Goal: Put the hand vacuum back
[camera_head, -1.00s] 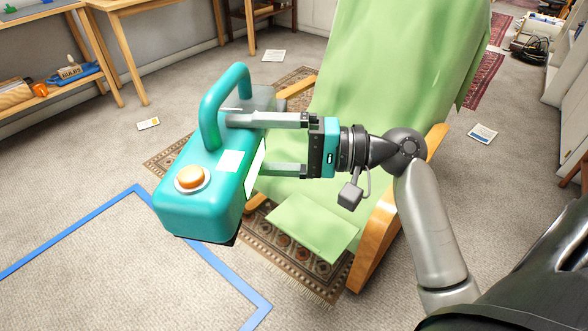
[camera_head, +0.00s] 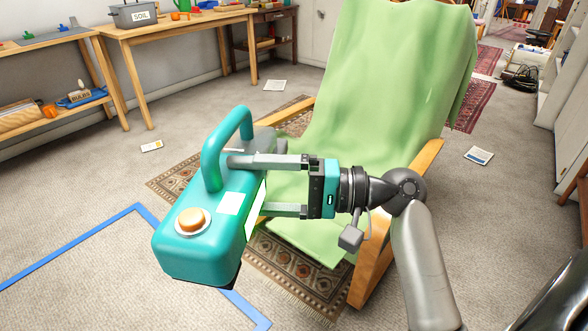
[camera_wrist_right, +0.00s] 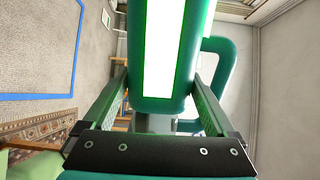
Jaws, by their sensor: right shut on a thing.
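The hand vacuum (camera_head: 200,235) is a teal box with a loop handle, an orange button and white labels. It is held in the air in front of the green chair. My right gripper (camera_head: 270,185) is shut on the hand vacuum, one finger on either side of its body. In the right wrist view the teal body with a bright white panel (camera_wrist_right: 165,50) fills the space between the fingers, and the loop handle shows to the right. The far side of the vacuum is hidden. My left gripper is not in view.
A wooden armchair with a green cover (camera_head: 395,90) stands behind my right gripper on a patterned rug (camera_head: 290,285). Blue tape (camera_head: 70,245) marks the carpet at left. Wooden tables (camera_head: 185,30) line the back wall. Papers (camera_head: 479,155) and cards (camera_head: 152,146) lie on the floor.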

